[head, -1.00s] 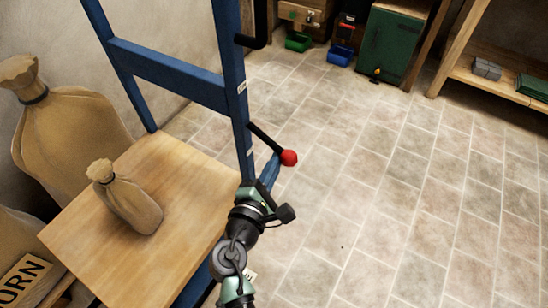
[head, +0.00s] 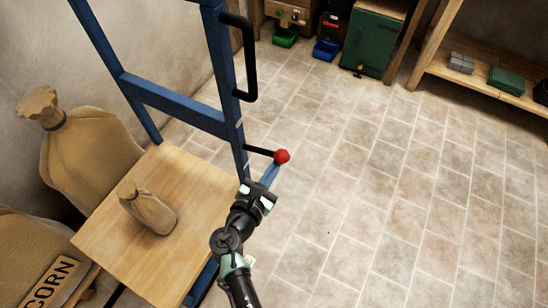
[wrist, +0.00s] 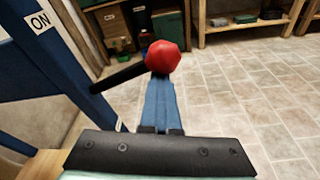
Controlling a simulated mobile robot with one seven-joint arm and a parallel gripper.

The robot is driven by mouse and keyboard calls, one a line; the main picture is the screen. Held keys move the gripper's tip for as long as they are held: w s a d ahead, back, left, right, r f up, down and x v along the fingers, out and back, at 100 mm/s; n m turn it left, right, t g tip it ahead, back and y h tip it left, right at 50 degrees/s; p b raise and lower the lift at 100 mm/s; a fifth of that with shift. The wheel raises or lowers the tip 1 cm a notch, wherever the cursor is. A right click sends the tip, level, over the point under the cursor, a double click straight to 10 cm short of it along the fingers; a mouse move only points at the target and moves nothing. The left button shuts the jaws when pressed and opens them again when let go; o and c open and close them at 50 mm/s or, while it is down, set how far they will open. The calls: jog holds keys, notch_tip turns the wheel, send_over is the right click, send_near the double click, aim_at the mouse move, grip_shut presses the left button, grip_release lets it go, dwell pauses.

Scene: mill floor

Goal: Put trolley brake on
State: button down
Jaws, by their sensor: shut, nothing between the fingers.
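The trolley has a blue frame (head: 180,107) and a wooden platform (head: 190,255). Its brake lever is a black rod (head: 259,151) with a red ball knob (head: 282,157), sticking out to the right from the near upright. The knob also shows in the wrist view (wrist: 163,57). A white "ON" label (wrist: 40,22) is on the upright above the lever in the wrist view. My gripper (head: 275,169) is shut and empty, its blue fingers pointing at the knob from below. The fingertips are at or just under the knob; I cannot tell if they touch.
A small sack (head: 150,212) stands on the platform. Large sacks (head: 90,158) are at the left. A black handle (head: 250,55) juts from the upright above the lever. A green cabinet (head: 372,40) and wooden shelving (head: 470,82) stand at the back. The tiled floor at right is clear.

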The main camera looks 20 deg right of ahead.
notch_tip(320, 180, up, 2)
jog(key=shift+w+r+n+p, duration=0.15)
jog(key=shift+n+p, duration=0.25)
jog(key=shift+p, duration=0.7)
jog(key=shift+w+a, duration=0.1)
jog(key=shift+a, duration=0.1)
notch_tip(320, 180, down, 4)
jog(key=b, duration=0.4)
jog(key=p+v, duration=0.3)
jog(key=v, duration=0.6)
jog(key=shift+a, duration=0.35)
jog(key=shift+w, duration=0.1)
